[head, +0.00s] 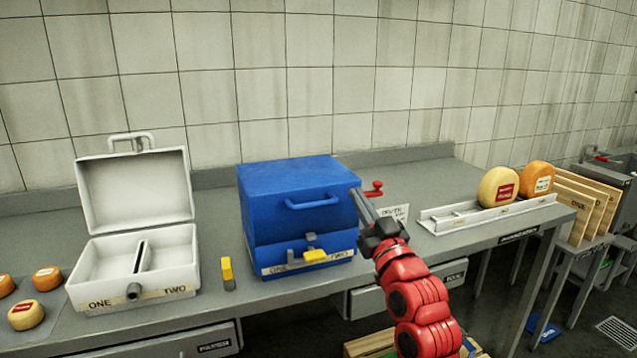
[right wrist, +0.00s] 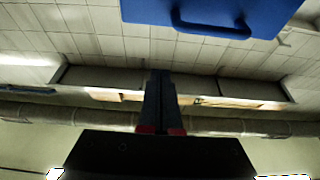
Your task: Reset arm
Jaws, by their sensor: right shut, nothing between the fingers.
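My right gripper (head: 363,205) is raised in front of the right side of the closed blue box (head: 300,180). Its fingers point up and are shut with nothing between them. In the right wrist view the shut fingers (right wrist: 160,85) stand in the middle, and the blue box (right wrist: 220,12) with its handle shows at the top, apart from them. My red right arm comes up from the bottom of the head view. My left gripper is not in view.
An open white case (head: 135,195) with two compartments stands at left, beside several cheese wheels (head: 26,314). A yellow-and-grey piece (head: 227,272) lies between case and box. A white rail (head: 470,217) and two cheeses (head: 498,187) are at right. Wooden boards (head: 580,205) stand beyond.

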